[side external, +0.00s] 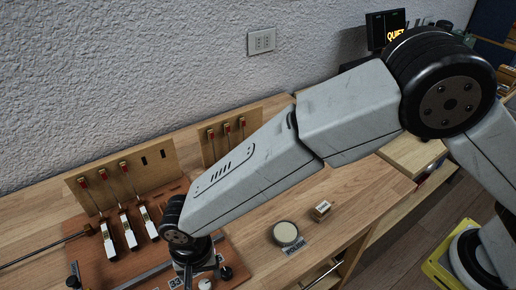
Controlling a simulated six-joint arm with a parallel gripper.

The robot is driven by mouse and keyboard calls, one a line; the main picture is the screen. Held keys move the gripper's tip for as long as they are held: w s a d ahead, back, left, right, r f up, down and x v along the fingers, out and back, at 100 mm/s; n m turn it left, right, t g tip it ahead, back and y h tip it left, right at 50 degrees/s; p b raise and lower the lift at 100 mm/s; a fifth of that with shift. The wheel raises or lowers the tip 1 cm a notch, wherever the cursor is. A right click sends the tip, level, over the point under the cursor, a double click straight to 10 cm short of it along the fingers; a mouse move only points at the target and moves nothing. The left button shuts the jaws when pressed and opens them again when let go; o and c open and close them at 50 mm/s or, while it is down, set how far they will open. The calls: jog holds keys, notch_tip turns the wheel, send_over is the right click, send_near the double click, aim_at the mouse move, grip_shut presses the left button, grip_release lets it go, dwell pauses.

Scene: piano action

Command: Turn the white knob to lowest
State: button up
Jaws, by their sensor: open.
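A small white round knob (205,284) sits low on the reddish-brown board, near the bottom edge of the side view. It is small and partly cut off from clear sight, so its setting cannot be read. My gripper (196,272) hangs from the end of the arm just above and beside this knob, pointing down. Its fingers are dark and small here, and they are open. I cannot tell whether they touch the knob.
The piano action model (122,196) with white keys and red-tipped hammers stands at left. A dark knob (226,272) is right of the white one. A screen (388,30) reads "QUIET".

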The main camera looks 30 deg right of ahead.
aim_at(204, 284)
jog(key=shift+f, duration=2.35)
grip_shut()
